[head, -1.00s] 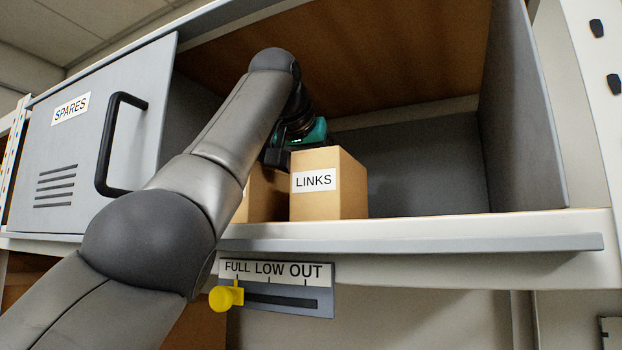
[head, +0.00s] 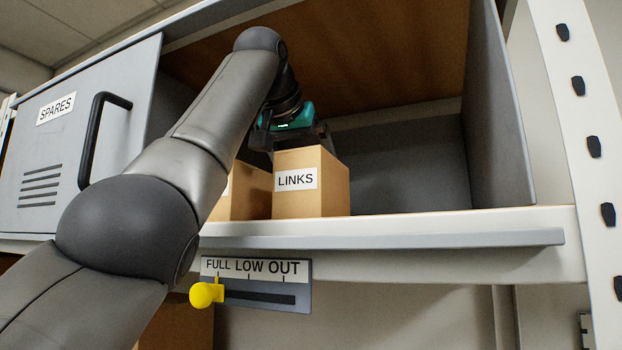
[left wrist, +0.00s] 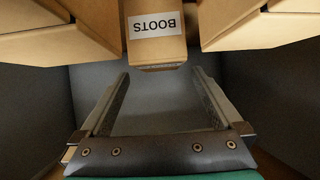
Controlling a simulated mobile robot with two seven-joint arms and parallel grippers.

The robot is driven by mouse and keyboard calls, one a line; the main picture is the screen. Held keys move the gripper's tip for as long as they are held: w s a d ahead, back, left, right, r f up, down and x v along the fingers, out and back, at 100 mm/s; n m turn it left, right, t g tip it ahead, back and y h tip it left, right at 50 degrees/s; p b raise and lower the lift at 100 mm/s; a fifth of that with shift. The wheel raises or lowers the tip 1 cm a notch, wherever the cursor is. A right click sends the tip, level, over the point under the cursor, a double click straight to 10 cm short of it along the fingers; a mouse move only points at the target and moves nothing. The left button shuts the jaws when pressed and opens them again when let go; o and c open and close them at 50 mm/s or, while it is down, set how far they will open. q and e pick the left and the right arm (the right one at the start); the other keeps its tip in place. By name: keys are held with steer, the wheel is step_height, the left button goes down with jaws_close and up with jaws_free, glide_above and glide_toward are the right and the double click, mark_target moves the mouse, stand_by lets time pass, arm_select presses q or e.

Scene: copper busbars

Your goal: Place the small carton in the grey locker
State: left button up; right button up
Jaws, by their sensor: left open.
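The grey locker (head: 408,165) is open. Its SPARES door (head: 75,135) is at the left in the head view. A carton labelled LINKS (head: 311,183) stands upright at the locker's front edge, with another carton (head: 240,195) left of it, partly hidden by my arm. My left gripper (head: 296,136) is inside the locker, just above and behind the LINKS carton. In the left wrist view its two fingers (left wrist: 160,85) are apart with nothing between them. A narrow carton labelled BOOTS (left wrist: 155,45) lies beyond the fingertips. I cannot tell whether they touch it. My right gripper is not in view.
In the left wrist view, cartons flank the BOOTS carton at left (left wrist: 55,30) and right (left wrist: 255,22). The locker's right side is clear. A FULL LOW OUT slider with a yellow knob (head: 203,294) hangs under the shelf lip (head: 400,239). A white upright (head: 590,180) stands at right.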

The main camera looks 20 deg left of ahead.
arm_select(q)
steer(key=v, duration=0.9)
steer(key=shift+s+r+b, duration=0.2)
steer(key=shift+s+b, duration=0.1)
steer(key=shift+s, duration=0.05)
steer(key=shift+d, duration=0.1)
